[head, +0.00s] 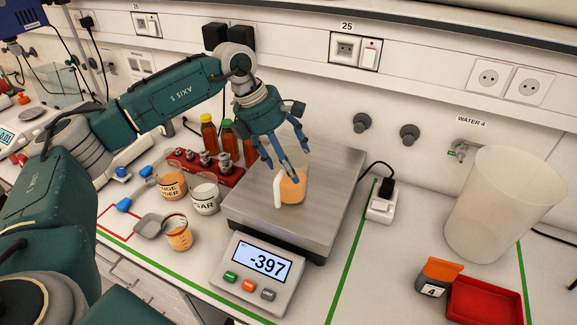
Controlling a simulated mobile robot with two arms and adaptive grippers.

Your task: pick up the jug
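The jug (293,189) is a small clear vessel with orange contents and a pale handle on its left side. It appears upright on the steel plate of the scale (325,213); I cannot tell whether its base touches the plate. My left gripper (285,160) is directly above it, pointing down with its fingers spread apart. One finger reaches down over the jug's rim; whether it touches the jug is unclear. The scale display (262,264) reads -397. My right gripper is not in view.
Left of the scale stand an orange powder cup (172,185), a sugar cup (206,196), a small measuring cup (178,234) and a red rack (228,174). On the right are a large translucent container (503,205), a red tray (485,303) and an orange-lidded box (436,280).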

